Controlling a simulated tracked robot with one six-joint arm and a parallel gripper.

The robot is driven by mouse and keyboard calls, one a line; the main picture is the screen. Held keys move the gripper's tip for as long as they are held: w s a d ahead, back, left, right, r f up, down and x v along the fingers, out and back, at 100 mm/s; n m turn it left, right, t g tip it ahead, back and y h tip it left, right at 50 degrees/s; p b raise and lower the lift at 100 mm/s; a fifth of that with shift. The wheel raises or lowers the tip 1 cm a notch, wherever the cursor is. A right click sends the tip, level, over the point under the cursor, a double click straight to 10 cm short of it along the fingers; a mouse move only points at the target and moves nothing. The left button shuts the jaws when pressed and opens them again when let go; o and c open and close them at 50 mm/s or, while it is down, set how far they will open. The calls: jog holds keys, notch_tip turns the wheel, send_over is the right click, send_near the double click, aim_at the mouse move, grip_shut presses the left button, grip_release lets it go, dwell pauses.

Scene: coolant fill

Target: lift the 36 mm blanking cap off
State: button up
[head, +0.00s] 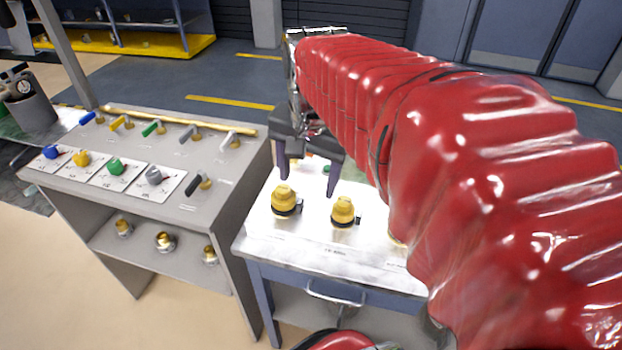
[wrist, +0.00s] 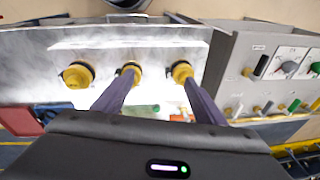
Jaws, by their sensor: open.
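Several yellow caps with dark collars stand on the white-topped bench. One is at the left (head: 285,198), one in the middle (head: 344,210), and a third is mostly hidden behind my arm in the head view. The wrist view shows all three: right (wrist: 182,72), middle (wrist: 128,73) and left (wrist: 77,74). The size labels are too small to read, so I cannot tell which is 36 mm. My gripper (head: 307,187) is open and empty, fingers pointing down near the left and middle caps. In the wrist view its fingertips (wrist: 158,80) overlap the middle and right caps.
A grey panel (head: 225,160) with coloured valve handles stands left of the bench; brass fittings (head: 163,241) sit on its lower shelf. Small green items (wrist: 143,108) lie behind the caps on the bench (head: 285,242). A red bin (wrist: 22,121) shows beside it.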

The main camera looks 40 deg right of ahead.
aim_at(345, 200)
jog(key=d+m+g, duration=0.2)
jog(key=d+m, duration=0.5)
jog(key=d, duration=0.3)
jog(key=shift+d+m+y, duration=0.15)
jog(key=shift+m+y, duration=0.15)
jog(key=shift+y, duration=0.1)
jog(key=shift+f, duration=0.1)
notch_tip(345, 200, down, 8)
jog(key=shift+f, duration=0.25)
jog(key=shift+s+f, duration=0.15)
jog(key=shift+f, duration=2.5)
jog(key=shift+c, duration=0.2)
